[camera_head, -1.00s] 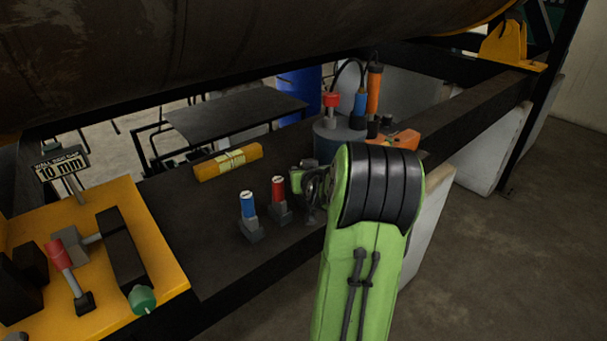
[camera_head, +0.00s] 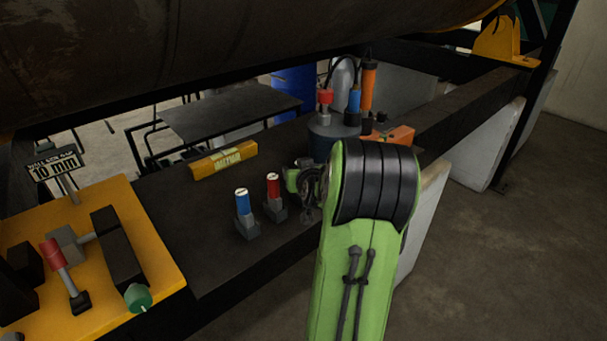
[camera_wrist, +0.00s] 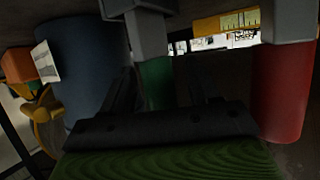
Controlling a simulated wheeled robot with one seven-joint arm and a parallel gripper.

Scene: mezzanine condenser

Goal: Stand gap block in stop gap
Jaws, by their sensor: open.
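Grey gap blocks with coloured handles stand on the dark beam. One has a blue handle (camera_head: 243,203) and one a red handle (camera_head: 273,187); the red one shows at the right of the wrist view (camera_wrist: 282,90). A third, with a green handle (camera_wrist: 157,82), shows in the wrist view; my arm hides it in the head view. My gripper (camera_wrist: 162,95) is open, its dark fingers on either side of the green handle. Contact cannot be told. The yellow stop plate (camera_head: 165,262) at left carries dark blocks (camera_head: 119,248); I cannot tell exactly where the stop gap is.
A 10 mm sign (camera_head: 53,166) stands behind the plate. The plate also bears a red-handled clamp (camera_head: 57,262) and a green knob (camera_head: 138,297). A yellow level (camera_head: 222,160) lies on the beam. A dark tool pot (camera_head: 324,138) and an orange item (camera_head: 398,136) stand beyond my arm.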

